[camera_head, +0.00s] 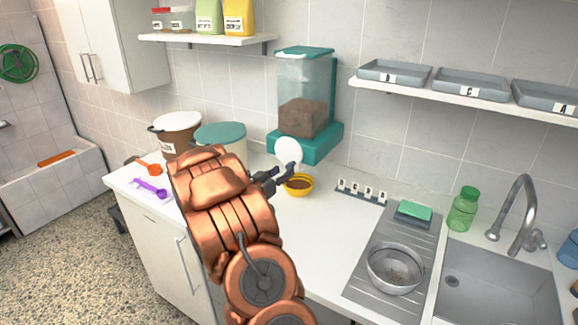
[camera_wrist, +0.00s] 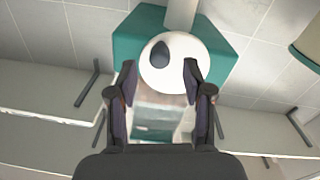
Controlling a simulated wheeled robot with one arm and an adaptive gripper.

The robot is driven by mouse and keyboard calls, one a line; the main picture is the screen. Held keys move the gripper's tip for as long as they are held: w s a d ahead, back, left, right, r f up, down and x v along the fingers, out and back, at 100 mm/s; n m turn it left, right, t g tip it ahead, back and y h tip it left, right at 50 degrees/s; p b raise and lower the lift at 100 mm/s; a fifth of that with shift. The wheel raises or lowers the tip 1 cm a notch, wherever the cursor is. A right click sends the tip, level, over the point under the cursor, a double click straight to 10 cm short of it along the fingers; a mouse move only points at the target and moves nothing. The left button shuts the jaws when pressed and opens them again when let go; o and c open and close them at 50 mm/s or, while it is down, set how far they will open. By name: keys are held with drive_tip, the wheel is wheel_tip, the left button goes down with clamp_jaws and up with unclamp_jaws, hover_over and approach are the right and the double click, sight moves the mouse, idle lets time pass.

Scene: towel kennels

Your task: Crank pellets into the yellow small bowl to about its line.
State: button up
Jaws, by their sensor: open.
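A pellet dispenser with a clear hopper, teal lid and teal base (camera_head: 327,143) stands against the wall. Brown pellets (camera_head: 302,115) fill the lower part of its hopper. A white round crank disc (camera_head: 288,150) is on its front; the wrist view shows this disc (camera_wrist: 186,66) with a dark knob (camera_wrist: 160,53). The yellow small bowl (camera_head: 299,190) stands on the counter below the disc, with brown pellets inside; its line cannot be made out. My gripper (camera_head: 287,172) is open just in front of the disc.
A brown tub (camera_head: 175,130) and a teal-lidded tub (camera_head: 220,131) stand left of the dispenser. Orange (camera_head: 150,168) and purple (camera_head: 150,188) scoops lie at the counter's left. Letter tiles (camera_head: 361,192), a metal bowl (camera_head: 395,268) and the sink (camera_head: 500,290) are to the right.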

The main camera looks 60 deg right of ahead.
sight(288, 167)
drive_tip(key=d+p, duration=0.1)
drive_tip(key=d, duration=0.2)
drive_tip(key=shift+d+r, duration=0.15)
drive_tip(key=shift+d, duration=0.7)
drive_tip(key=shift+f, duration=0.2)
clamp_jaws()
